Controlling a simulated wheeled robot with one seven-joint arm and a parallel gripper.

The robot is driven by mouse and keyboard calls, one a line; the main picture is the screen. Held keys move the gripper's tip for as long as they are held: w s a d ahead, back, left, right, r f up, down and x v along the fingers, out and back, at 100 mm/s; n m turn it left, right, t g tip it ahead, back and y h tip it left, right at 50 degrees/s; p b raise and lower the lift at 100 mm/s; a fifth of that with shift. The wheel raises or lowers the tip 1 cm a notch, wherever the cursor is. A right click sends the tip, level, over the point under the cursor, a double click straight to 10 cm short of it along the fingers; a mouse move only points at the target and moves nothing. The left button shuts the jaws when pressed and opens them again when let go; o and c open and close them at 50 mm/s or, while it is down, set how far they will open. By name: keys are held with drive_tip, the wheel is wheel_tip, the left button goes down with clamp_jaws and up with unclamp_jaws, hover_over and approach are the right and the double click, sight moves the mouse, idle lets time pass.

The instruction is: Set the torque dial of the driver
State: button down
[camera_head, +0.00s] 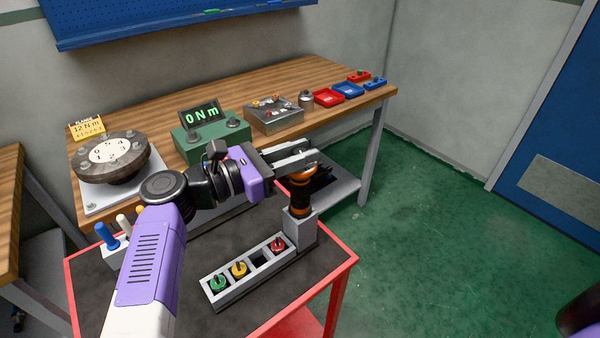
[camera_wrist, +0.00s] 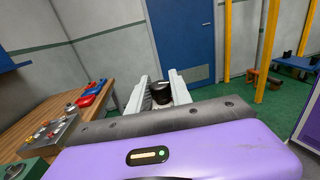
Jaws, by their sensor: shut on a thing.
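The driver (camera_head: 301,195) is black with an orange band near its top and stands upright in a grey holder (camera_head: 300,231) at the right end of the red-edged cart. My gripper (camera_head: 309,160) reaches in from the left and is shut on the driver's upper end. In the wrist view, the driver's dark round top (camera_wrist: 161,92) sits between the two pale fingers of my gripper (camera_wrist: 166,84). The fingers hide part of the driver's top, and I cannot read any dial marks. A green box on the bench has a display (camera_head: 201,115) reading "0 Nm".
A grey rack (camera_head: 223,296) with green, yellow and red knobbed pieces lies left of the holder. A round flange (camera_head: 110,157) and a yellow card (camera_head: 87,128) reading "12 Nm" are on the wooden bench. Red (camera_head: 328,97) and blue (camera_head: 347,90) trays stand farther right.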

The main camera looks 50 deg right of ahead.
drive_tip(key=m+g+y+b, duration=0.1)
drive_tip(key=m+g+b, duration=0.1)
drive_tip(key=f+m+g+y+b, duration=0.1)
drive_tip(key=m+g+y+b, duration=0.1)
drive_tip(key=g+b, duration=0.1)
drive_tip(key=shift+y+b, duration=0.3)
drive_tip(key=m+g+y+b, duration=0.2)
drive_tip(key=y+b, duration=0.1)
drive_tip(key=shift+r+m+g, duration=0.2)
drive_tip(key=shift+m+g, duration=0.1)
drive_tip(key=shift+g, duration=0.1)
drive_tip(key=shift+m+g+y+b, duration=0.6)
drive_tip(key=shift+m+y+b, duration=0.1)
drive_tip(key=shift+y, duration=0.4)
idle(0.9)
drive_tip(key=c, duration=1.3)
unclamp_jaws()
drive_tip(key=shift+o, duration=0.8)
drive_tip(key=shift+r, duration=0.15)
drive_tip(key=shift+a+r, duration=0.1)
